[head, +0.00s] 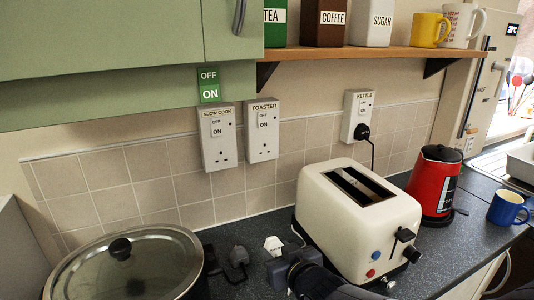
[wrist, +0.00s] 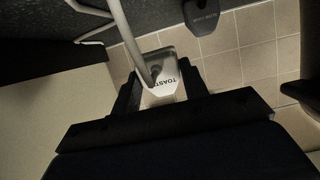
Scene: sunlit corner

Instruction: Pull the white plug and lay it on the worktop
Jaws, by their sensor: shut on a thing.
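The white plug (head: 273,244) is in my gripper (head: 279,264), low over the worktop (head: 235,285) just left of the toaster. In the wrist view the plug (wrist: 160,68) sits between the two dark fingers of my gripper (wrist: 160,88). Its label reads "TOAST", the rest being cut off, and its pale cord runs up from it. The toaster socket (head: 263,130) on the wall has nothing in it. I cannot tell whether the plug touches the worktop.
A cream toaster (head: 358,220) stands close on the right. A black plug (head: 239,256) lies left of the white plug. A lidded pot (head: 125,270) is further left. A black plug (head: 362,131) is in the kettle socket. A red kettle (head: 434,185) and blue mug (head: 507,208) stand right.

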